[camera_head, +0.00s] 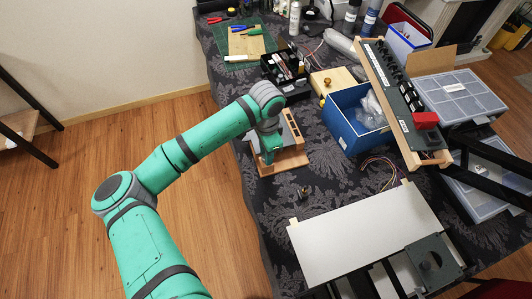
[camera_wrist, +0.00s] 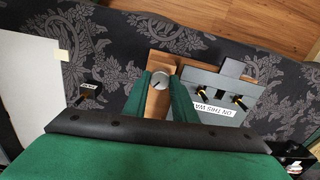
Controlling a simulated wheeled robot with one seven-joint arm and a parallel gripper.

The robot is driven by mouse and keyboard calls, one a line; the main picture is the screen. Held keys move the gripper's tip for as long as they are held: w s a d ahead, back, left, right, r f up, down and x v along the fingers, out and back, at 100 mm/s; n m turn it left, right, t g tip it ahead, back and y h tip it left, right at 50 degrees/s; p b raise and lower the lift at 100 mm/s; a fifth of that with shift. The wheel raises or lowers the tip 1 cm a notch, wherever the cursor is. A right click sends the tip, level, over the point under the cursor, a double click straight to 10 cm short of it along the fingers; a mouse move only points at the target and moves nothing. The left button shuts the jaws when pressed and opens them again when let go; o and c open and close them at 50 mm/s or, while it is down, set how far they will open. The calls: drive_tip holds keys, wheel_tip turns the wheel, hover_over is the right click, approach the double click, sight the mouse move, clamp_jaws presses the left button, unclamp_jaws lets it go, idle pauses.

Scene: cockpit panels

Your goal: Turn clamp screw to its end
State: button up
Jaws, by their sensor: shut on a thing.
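The clamp screw has a round grey knob (camera_wrist: 160,81) with a dark mark on its face, over a wooden block (camera_wrist: 158,104) in the wrist view. My gripper (camera_wrist: 161,79) has its two green fingers on either side of the knob and is shut on it. In the head view my gripper (camera_head: 268,155) reaches down at the wooden base (camera_head: 291,164) near the table's left edge, and the screw is hidden there. A grey panel (camera_wrist: 205,82) with two brass-coloured switches and a white label stands beside the block.
A blue bin (camera_head: 350,128) and a long dark panel in a wooden frame (camera_head: 397,106) stand to the right. A white board (camera_head: 362,236) lies toward the front. A small dark part (camera_head: 303,193) lies on the cloth between. A black organiser (camera_head: 285,67) stands behind.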

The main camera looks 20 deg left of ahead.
drive_tip(key=n, duration=0.6)
drive_tip(key=shift+n, duration=0.3)
idle(0.4)
drive_tip(key=o, duration=1)
drive_tip(key=shift+o, duration=0.2)
drive_tip(key=shift+r, duration=0.1)
drive_tip(key=shift+r, duration=0.35)
wheel_tip(320, 180, up, 10)
